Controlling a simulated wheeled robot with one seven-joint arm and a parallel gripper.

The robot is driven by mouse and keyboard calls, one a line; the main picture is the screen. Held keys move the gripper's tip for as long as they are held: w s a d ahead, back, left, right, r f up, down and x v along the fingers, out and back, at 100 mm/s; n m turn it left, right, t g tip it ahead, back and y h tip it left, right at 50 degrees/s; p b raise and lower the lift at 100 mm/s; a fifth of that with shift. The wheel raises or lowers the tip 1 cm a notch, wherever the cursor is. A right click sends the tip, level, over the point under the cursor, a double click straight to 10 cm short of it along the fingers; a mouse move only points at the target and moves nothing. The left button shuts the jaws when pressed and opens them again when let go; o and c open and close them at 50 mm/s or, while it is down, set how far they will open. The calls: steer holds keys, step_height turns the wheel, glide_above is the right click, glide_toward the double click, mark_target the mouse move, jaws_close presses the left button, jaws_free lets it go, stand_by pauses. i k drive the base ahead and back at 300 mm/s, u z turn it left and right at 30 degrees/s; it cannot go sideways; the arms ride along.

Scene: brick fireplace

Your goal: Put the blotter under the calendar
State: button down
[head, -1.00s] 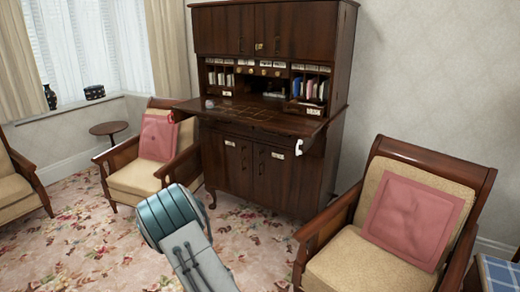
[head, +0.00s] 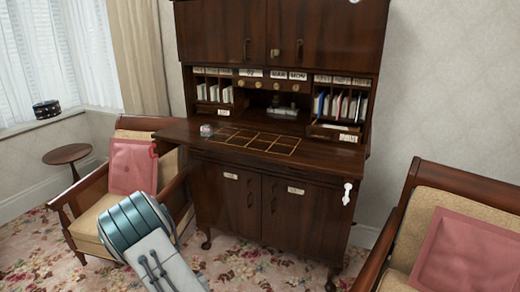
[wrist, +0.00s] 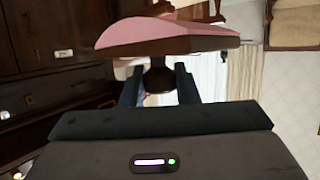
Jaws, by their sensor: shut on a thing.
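The blotter (wrist: 165,38) is a rocker type with a curved pink face, a dark wooden body and a knob. In the wrist view my gripper (wrist: 158,80) is shut on its knob, and the pink face points away from the palm. The calendar (head: 278,75) is a row of white cards with black lettering, including "MAR" and "MON", above small round knobs in the dark wooden desk's upper part. Below it is an open pigeonhole area and the fold-down desktop (head: 185,131). In the head view my gripper and the blotter are hidden behind my arm.
The desktop has a gridded inlay and a small glass object (head: 207,130) at its left. Envelopes (head: 340,105) fill the right slots. A grey object (head: 283,112) lies below the calendar. Armchairs with pink cushions stand left (head: 132,165) and right (head: 465,250). Patterned carpet lies in front.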

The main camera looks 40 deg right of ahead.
mark_target(291, 126)
steer(key=i, duration=1.55)
steer(key=z, duration=0.85)
